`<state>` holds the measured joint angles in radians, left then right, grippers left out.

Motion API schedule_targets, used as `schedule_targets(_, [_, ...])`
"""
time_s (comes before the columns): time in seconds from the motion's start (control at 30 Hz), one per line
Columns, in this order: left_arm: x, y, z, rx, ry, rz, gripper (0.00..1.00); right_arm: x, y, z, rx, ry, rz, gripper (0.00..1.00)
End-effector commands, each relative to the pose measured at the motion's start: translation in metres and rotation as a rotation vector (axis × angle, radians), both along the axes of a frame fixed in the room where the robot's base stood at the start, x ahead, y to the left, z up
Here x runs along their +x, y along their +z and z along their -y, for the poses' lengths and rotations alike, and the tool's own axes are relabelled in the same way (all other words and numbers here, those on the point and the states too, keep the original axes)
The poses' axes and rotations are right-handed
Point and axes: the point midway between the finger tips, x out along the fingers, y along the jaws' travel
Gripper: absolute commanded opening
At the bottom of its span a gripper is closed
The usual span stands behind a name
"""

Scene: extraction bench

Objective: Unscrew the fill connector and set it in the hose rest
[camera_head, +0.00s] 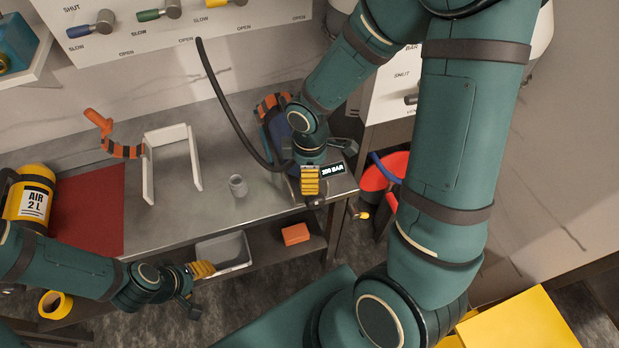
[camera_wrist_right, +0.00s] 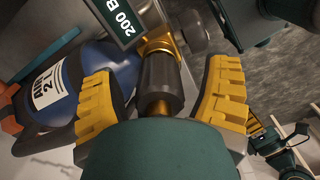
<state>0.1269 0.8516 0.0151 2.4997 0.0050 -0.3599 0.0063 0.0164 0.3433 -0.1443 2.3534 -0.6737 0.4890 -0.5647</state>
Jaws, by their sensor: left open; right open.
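The fill connector (camera_wrist_right: 160,85), a dark ribbed cylinder with brass at both ends, sits at the blue air cylinder's brass valve in the right wrist view. My right gripper (camera_wrist_right: 165,105) is open, with one yellow finger on each side of the connector and visible gaps. In the head view my right gripper (camera_head: 311,182) hides most of the connector. A small grey upright cup (camera_head: 238,186) stands on the bench to the left; it may be the hose rest, but I cannot be sure. My left gripper (camera_head: 203,280) is open and empty near the bench's front edge.
A black hose (camera_head: 225,100) arcs down toward the blue cylinder (camera_wrist_right: 105,75). A display (camera_head: 333,170) reads about 200 BAR. A white frame (camera_head: 148,180), red mat (camera_head: 90,210) and yellow cylinder (camera_head: 30,203) lie left. A grey bin (camera_head: 225,250) and orange block (camera_head: 295,234) sit below.

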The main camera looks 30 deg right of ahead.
Motion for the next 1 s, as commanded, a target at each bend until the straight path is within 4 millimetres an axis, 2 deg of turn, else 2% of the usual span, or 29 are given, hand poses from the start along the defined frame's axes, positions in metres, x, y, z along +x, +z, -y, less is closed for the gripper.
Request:
schedule_targets(0.03, [-0.002, -0.011, 0.000, -0.001, -0.004, -0.005, 0.57, 0.001, -0.004, 0.000, 0.000, -0.077, 0.005, 0.76])
schedule_targets(0.1, [-0.005, -0.018, 0.001, -0.002, -0.007, -0.010, 0.57, 0.001, -0.004, 0.000, 0.000, -0.191, 0.004, 0.76])
schedule_targets(0.4, [-0.008, -0.043, 0.001, -0.004, -0.015, -0.016, 0.57, 0.001, -0.002, 0.000, 0.001, -0.649, 0.003, 0.76])
schedule_targets(1.0, [-0.002, -0.066, 0.001, -0.001, -0.012, -0.004, 0.57, 0.000, 0.000, 0.000, 0.000, -1.448, 0.000, 0.76])
